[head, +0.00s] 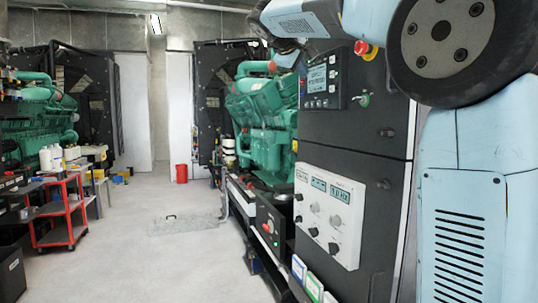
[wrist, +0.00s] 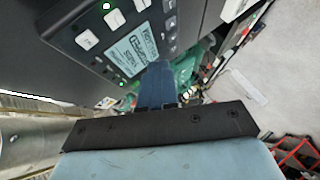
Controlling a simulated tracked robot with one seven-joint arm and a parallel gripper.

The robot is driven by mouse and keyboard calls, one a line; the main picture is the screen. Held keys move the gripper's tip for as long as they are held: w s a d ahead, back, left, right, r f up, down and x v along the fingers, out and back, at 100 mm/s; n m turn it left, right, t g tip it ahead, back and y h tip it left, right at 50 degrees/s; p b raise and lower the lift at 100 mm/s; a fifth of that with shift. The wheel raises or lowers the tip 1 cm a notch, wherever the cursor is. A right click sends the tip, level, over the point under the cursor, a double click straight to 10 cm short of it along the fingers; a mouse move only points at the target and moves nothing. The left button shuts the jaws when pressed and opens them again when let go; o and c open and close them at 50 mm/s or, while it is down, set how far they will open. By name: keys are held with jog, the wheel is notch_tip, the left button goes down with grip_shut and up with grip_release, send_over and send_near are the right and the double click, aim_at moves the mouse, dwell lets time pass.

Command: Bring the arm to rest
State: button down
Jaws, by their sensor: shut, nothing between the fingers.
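My arm fills the right side of the head view, with light blue links and a dark round joint. It reaches left across the top, in front of the upper part of a dark control cabinet (head: 352,120). In the wrist view my gripper (wrist: 160,72) is shut and empty, its blue fingers together beyond a black bracket. Its tips point towards the green engine, beside a control panel with a lit display (wrist: 130,52). I see no contact with the panel. The top edge of the head view cuts off part of the arm.
A red emergency button (head: 366,50) sticks out of the cabinet close under my arm. A white control box (head: 328,215) is mounted lower. A green engine (head: 262,115) stands behind. A red trolley (head: 60,238) is at left. The floor between is mostly clear, with a metal plate (head: 186,223).

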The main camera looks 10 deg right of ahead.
jog(key=s+d+f+m+g+y, duration=0.1)
jog(key=s+f+m+g+y, duration=0.3)
jog(key=s+f, duration=3.1)
notch_tip(320, 180, down, 4)
jog(key=m+y, duration=0.2)
jog(key=y, duration=0.2)
jog(key=shift+s+d+f+m+g, duration=0.2)
jog(key=shift+s+f+m+g, duration=0.1)
jog(key=shift+s, duration=0.1)
